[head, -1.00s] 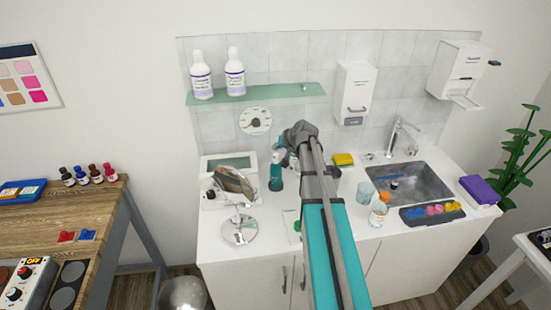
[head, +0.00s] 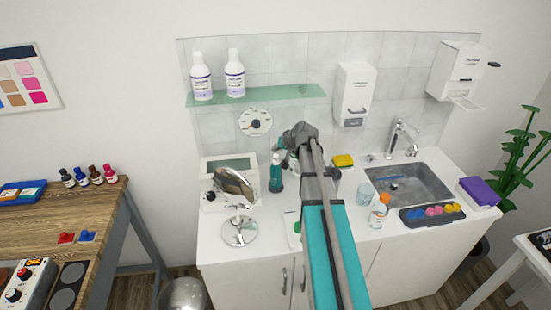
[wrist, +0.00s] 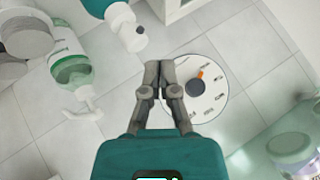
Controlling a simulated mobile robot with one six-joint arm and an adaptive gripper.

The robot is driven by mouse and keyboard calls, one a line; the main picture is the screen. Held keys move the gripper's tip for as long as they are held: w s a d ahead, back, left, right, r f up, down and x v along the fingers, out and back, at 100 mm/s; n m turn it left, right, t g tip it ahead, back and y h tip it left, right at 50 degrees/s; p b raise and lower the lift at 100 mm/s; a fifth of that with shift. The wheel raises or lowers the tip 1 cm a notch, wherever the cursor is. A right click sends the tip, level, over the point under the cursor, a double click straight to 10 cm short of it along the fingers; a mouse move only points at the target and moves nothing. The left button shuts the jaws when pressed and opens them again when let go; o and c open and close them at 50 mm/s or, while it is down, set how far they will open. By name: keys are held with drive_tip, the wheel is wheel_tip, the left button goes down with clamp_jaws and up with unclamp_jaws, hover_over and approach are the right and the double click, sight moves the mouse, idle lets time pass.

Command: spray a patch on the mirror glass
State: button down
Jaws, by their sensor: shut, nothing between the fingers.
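The round mirror (head: 234,184) stands tilted on a chrome stand with a round base (head: 240,230), on the left part of the white counter. Its glass looks grey. A teal bottle (head: 276,180) stands behind it to the right; I cannot tell whether it is a sprayer. My gripper (wrist: 158,70) is shut and empty in the wrist view, with the wall dial (wrist: 203,90) behind and to the right of its tips. In the head view my arm mostly hides the gripper.
A pump bottle with green liquid (wrist: 75,65) is left of my gripper. On the counter's right are a clear cup (head: 365,194), an orange-capped bottle (head: 379,212), a sponge (head: 343,160) and the sink (head: 415,187). A glass shelf (head: 290,92) holds two white bottles.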

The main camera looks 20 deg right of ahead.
sight(276, 156)
drive_tip(key=shift+f, duration=0.2)
drive_tip(key=shift+f+b, duration=0.25)
drive_tip(key=shift+b, duration=0.2)
drive_tip(key=shift+f+b, duration=0.6)
idle(1.3)
drive_tip(key=shift+r, duration=0.15)
drive_tip(key=shift+r+p, duration=0.95)
drive_tip(key=shift+p, duration=0.15)
wheel_tip(276, 156, up, 6)
drive_tip(key=p, duration=0.6)
drive_tip(key=shift+s, duration=0.1)
idle(1.0)
